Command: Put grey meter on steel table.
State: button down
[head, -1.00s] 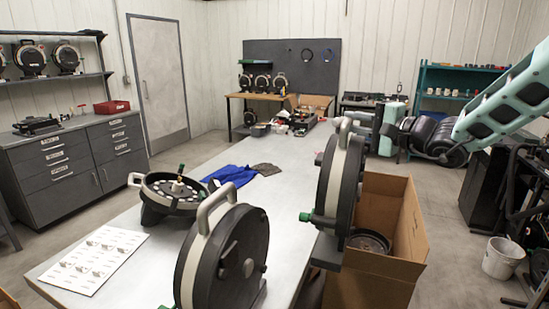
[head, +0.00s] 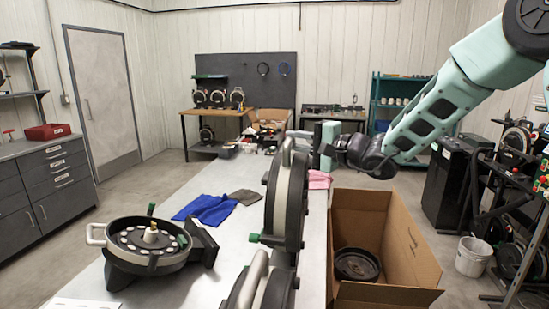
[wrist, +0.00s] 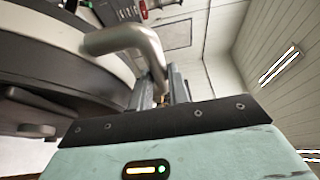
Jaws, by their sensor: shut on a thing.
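The grey meter (head: 283,200), a dark upright disc with a pale rim and a green knob at its side, is held by its top handle. My gripper (head: 302,134) is shut on that handle (wrist: 150,45), as the wrist view shows; its fingers (wrist: 172,85) close around the bar. The meter hangs upright over the right part of the steel table (head: 230,240). Another meter in front hides part of its base, so I cannot tell whether it touches the top. In the wrist view the meter's body (wrist: 60,60) fills the left side.
An upright meter (head: 262,285) stands at the near edge, close to the held one. An opened meter (head: 150,243) lies at the left. A blue cloth (head: 205,209) and grey cloth (head: 244,197) lie behind. A cardboard box (head: 405,262) holding a dark disc stands right of the table.

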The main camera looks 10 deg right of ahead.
jog(key=shift+f+p, duration=1.5)
jog(key=shift+f, duration=2.6)
jog(key=c, duration=1.3)
grip_release()
jog(key=shift+s+f, duration=0.1)
jog(key=shift+f, duration=0.2)
jog(key=shift+r, duration=0.1)
jog(key=shift+b+v, duration=3.15)
jog(key=shift+v, duration=2.9)
